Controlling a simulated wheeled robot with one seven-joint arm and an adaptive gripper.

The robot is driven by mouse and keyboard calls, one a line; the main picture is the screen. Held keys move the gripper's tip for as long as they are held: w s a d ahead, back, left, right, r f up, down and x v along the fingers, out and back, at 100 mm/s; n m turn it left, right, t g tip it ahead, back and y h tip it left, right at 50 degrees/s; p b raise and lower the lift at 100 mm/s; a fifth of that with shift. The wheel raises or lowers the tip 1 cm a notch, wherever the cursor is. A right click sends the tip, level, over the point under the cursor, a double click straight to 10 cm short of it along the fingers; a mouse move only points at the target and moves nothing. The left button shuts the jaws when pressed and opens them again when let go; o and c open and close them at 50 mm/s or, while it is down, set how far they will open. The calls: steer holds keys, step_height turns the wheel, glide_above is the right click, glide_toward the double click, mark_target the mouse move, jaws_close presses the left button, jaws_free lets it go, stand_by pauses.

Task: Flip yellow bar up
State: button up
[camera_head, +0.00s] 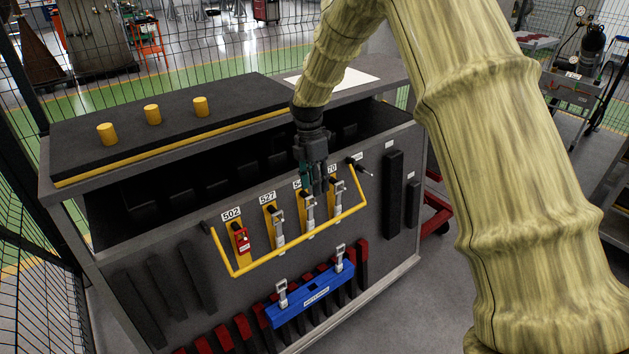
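The yellow bar (292,246) is a U-shaped bar on the front of a dark grey cabinet. Its ends meet the panel near the upper left and upper right of a row of yellow latch plates, and its long span hangs low across the plates. My gripper (318,190) is dark and points down at the upper right part of the row, between the bar's two side arms and above its long span. It partly hides two number labels and the tops of the latches there. I cannot tell whether its fingers are open or touch anything.
The plates carry silver latches (277,226); the left one, labelled 502, has a red tag (241,240). A blue tool (312,296) with silver clips sits below. The cabinet's lid (165,130) with yellow knobs lies at the left. Wire fencing stands behind and at left.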

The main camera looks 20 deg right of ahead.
steer(key=shift+r, duration=0.1)
steer(key=shift+c, duration=0.7)
jaws_close()
steer(key=shift+o, duration=0.7)
jaws_free()
steer(key=shift+r, duration=0.1)
step_height(320, 180, up, 12)
steer(key=w, duration=0.1)
steer(key=shift+w+a+f, duration=0.2)
steer(key=shift+w+a, duration=0.1)
